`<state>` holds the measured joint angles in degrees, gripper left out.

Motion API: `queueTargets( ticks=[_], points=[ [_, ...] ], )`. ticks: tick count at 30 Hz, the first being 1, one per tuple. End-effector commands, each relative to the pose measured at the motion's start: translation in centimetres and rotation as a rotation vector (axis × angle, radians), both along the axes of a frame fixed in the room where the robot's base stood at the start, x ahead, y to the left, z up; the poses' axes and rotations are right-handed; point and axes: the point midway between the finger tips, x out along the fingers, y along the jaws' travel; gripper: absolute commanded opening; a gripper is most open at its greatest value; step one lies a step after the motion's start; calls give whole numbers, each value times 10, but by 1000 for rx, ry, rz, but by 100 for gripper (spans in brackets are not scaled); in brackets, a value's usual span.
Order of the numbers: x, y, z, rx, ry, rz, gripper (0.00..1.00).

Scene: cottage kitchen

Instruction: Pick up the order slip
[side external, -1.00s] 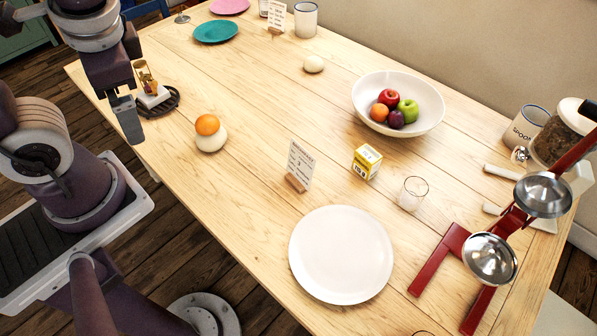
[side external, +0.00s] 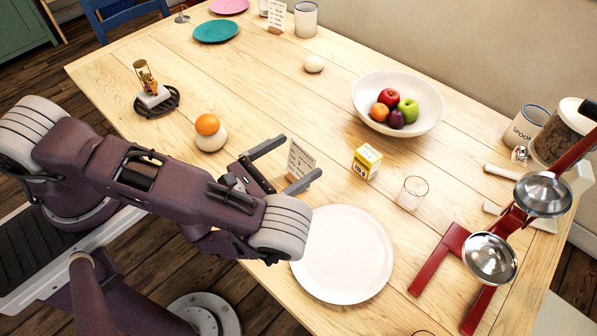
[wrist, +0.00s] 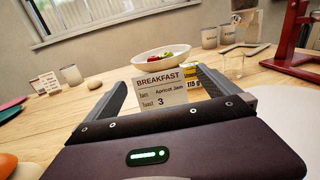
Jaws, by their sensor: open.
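The order slip (side external: 300,158) is a white card reading "BREAKFAST", apricot jam, toast 3. It stands upright on the table in a small wooden holder, left of a yellow box. In the wrist view the slip (wrist: 160,90) shows between the two fingers, its lower part hidden by my gripper body. My gripper (side external: 301,157) is open and low over the table, its fingers pointing at the slip with one to each side. I cannot tell whether either finger touches it. In the wrist view my gripper (wrist: 160,82) holds nothing.
A white plate (side external: 345,262) lies just in front. The yellow box (side external: 367,162) and a glass (side external: 412,192) stand to the right. An orange on a white stand (side external: 208,130) is to the left. A fruit bowl (side external: 432,118) and another card (side external: 276,15) are farther back.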

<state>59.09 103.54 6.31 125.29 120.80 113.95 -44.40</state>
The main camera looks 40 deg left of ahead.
Motion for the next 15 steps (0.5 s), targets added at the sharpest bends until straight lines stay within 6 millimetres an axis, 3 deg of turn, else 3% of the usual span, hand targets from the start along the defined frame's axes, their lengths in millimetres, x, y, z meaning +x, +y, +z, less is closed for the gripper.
queueTargets(
  ticks=[9, 15],
  points=[
    [55, -4, -1, -3, -5, 7, 100],
    [65, -5, -1, 1, -2, 7, 100]
  ],
)
